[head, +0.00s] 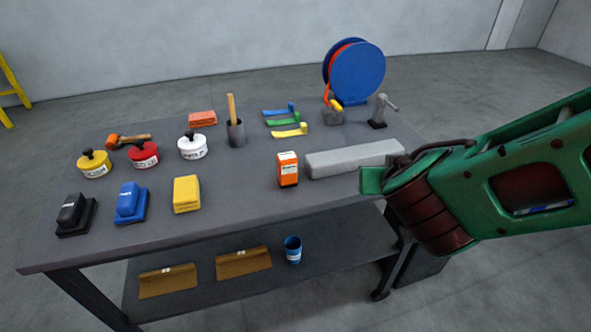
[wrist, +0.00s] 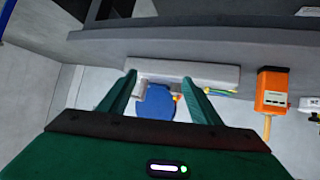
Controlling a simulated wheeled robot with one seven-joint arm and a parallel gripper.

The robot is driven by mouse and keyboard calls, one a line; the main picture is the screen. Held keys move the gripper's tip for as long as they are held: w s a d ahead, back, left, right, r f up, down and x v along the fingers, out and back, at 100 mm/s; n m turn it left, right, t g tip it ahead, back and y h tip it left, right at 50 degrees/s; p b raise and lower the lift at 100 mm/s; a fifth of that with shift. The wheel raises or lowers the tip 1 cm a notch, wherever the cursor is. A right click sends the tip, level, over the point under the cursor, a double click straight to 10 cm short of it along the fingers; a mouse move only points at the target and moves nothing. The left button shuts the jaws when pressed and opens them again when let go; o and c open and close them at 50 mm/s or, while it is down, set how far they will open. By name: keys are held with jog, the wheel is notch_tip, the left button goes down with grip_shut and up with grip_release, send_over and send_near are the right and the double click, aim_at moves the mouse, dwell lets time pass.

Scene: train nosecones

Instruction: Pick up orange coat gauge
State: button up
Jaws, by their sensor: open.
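The orange coat gauge (head: 288,169) is a small upright orange box with a white label. It stands on the grey table (head: 235,205), near the front edge and just left of a long grey block. In the wrist view the gauge (wrist: 271,92) is at the right, outside the space between my fingers. My gripper (head: 371,180) is at the table's right end in the head view, to the right of the gauge and apart from it. In the wrist view my gripper (wrist: 159,79) shows two green fingers spread apart, with nothing held between them.
The long grey block (head: 355,158) lies beside the gauge. The table in front of the gauge is clear.

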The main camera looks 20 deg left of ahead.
aim_at(289, 169)
jog(key=s+a+n+y, duration=0.2)
jog(key=s+a+y, duration=0.15)
jog(key=a, duration=0.45)
jog(key=s+a+n+y, duration=0.2)
jog(key=s+a, duration=0.3)
jog(key=a, duration=0.4)
jog(key=x, duration=0.4)
jog(key=shift+w+a+r, duration=0.2)
jog(key=shift+a+r, duration=0.05)
jog(key=shift+r, duration=0.05)
jog(key=shift+x, duration=3.15)
jog(key=shift+w+r, duration=0.1)
jog(key=shift+r, duration=0.05)
jog(key=shift+c, duration=0.4)
jog(key=c, duration=1.1)
jog(key=shift+c, duration=0.2)
